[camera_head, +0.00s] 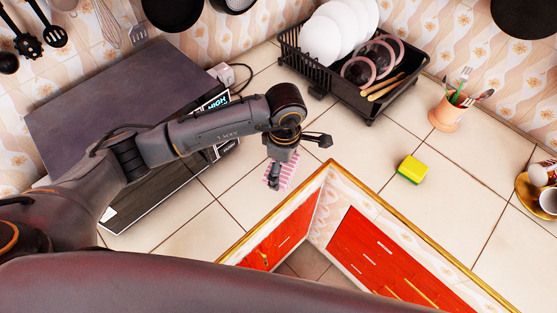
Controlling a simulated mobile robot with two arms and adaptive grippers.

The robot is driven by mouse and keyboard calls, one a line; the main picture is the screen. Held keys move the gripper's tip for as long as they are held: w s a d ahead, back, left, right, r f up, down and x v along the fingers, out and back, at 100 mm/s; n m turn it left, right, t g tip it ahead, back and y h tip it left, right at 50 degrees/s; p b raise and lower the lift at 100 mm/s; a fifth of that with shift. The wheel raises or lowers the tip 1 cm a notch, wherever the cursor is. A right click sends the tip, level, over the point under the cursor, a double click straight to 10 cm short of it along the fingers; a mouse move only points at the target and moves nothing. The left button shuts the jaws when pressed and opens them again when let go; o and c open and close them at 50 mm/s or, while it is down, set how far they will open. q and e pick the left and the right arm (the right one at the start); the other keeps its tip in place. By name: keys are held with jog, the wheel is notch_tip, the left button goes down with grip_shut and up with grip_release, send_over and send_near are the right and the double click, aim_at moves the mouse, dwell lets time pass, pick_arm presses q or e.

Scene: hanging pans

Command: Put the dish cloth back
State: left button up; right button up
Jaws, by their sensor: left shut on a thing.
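The dish cloth (287,170) is small, with pink and white stripes. It shows at the counter's front edge, just behind the inner corner, partly hidden by my left gripper (277,176). My left arm reaches in from the left and the gripper points down at the cloth, shut on it. I cannot tell how much of the cloth rests on the tiles. My right gripper is out of view.
A black dish rack (375,103) with plates stands at the back. A yellow-green sponge (412,169) and utensil cup (449,115) stand right. The microwave (105,100) is left under my arm. Red cabinets (375,250) lie below the edge; tiles between are clear.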

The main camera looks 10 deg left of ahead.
pick_arm(q)
jog(key=w+f, duration=0.1)
jog(key=w+a+f+b, duration=0.1)
jog(key=w+f+b, duration=0.1)
jog(key=w, duration=0.1)
jog(key=shift+w+a+f, duration=0.1)
jog(key=shift+a+f, duration=0.15)
jog(key=shift+f, duration=0.1)
jog(key=w+f+b, duration=0.1)
jog(key=w+a+f+b, duration=0.1)
jog(key=w+b, duration=0.1)
jog(key=shift+f, duration=0.5)
jog(key=shift+w+f, duration=0.2)
jog(key=f+b, duration=0.2)
jog(key=f, duration=0.1)
jog(key=shift+w+a+f, duration=0.15)
jog(key=shift+w+a, duration=0.05)
jog(key=shift+f+b, duration=0.25)
jog(key=shift+b, duration=0.05)
jog(key=o, duration=0.8)
jog(key=shift+r, duration=0.1)
jog(key=shift+c, duration=0.2)
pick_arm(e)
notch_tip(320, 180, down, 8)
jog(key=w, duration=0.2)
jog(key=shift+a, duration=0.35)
